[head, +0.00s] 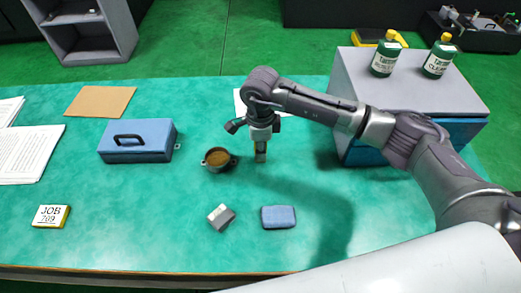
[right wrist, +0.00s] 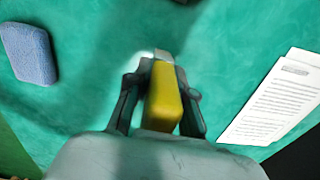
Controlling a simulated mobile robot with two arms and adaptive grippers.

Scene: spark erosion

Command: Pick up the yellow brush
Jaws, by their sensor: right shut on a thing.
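My right gripper (head: 261,141) points down over the middle of the green table. It is shut on the yellow brush (head: 260,154), which hangs upright below it. In the right wrist view the yellow brush (right wrist: 164,100) sits between the two fingers of my right gripper (right wrist: 160,92), with a pale grey end past the fingertips. Whether its lower end touches the table I cannot tell. My left gripper is not in view.
A cup of brown content (head: 217,159) stands close left of the brush. A blue sponge (head: 278,217) and a grey block (head: 221,217) lie in front. A blue toolbox (head: 137,141) is left. A grey-topped cabinet (head: 410,80) with green bottles (head: 385,54) stands right.

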